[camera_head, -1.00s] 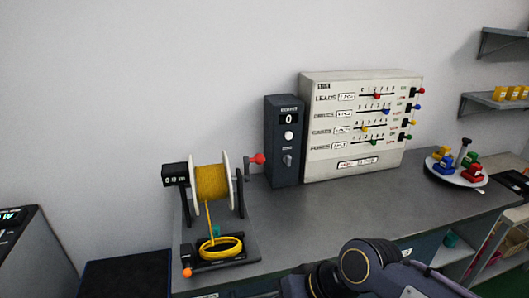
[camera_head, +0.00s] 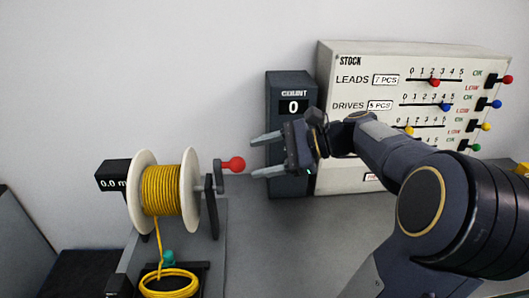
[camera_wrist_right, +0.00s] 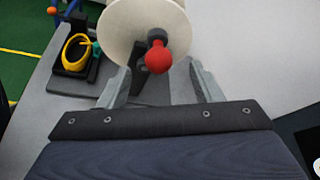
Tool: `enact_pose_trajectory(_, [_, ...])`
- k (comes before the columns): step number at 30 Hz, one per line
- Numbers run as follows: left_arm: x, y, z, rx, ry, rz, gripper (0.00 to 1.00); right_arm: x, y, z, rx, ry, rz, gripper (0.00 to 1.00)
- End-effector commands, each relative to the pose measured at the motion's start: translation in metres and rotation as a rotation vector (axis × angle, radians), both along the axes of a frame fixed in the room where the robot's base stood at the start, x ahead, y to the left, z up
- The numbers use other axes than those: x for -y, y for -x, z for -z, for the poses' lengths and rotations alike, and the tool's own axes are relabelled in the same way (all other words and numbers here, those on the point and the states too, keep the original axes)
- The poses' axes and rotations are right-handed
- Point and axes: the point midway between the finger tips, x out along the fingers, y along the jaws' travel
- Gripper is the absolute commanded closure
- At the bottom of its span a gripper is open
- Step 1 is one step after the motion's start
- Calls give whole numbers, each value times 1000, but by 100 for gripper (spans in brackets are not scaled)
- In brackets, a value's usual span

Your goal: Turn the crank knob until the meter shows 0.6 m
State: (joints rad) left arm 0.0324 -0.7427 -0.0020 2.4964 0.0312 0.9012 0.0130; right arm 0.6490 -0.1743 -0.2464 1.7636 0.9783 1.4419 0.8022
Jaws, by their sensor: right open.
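The red crank knob (camera_head: 234,164) sticks out to the right of the spool of yellow cord (camera_head: 168,190). The meter (camera_head: 113,176) at the spool's left reads 0.0 m. My right gripper (camera_head: 254,156) is open, its two fingers pointing left at the knob, with a small gap between fingertips and knob. In the right wrist view the red knob (camera_wrist_right: 158,58) appears between and just beyond the open fingers (camera_wrist_right: 160,80), not held. The white spool flange (camera_wrist_right: 140,25) is behind it. My left gripper is not in view.
A dark COUNT box (camera_head: 292,95) showing 0 stands behind my right gripper. The STOCK panel (camera_head: 350,60) with coloured sliders is to its right. A coil of yellow cord (camera_head: 168,283) lies in front of the spool. Grey bench top (camera_head: 262,245) is clear below the gripper.

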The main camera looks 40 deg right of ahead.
Motion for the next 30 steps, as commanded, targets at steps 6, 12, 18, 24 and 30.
enact_pose_trajectory(6, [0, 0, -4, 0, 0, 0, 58, -22, -24, 11, -3, -1, -4, 41])
enact_pose_trajectory(12, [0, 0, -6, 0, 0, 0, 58, -37, -43, 20, -1, 1, -5, 41])
enact_pose_trajectory(18, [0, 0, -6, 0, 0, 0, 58, -42, -50, 24, 0, 3, -3, 41])
enact_pose_trajectory(24, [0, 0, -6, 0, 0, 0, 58, -42, -50, 24, 0, 3, -3, 41])
enact_pose_trajectory(30, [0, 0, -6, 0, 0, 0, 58, -42, -50, 24, 0, 3, -3, 65])
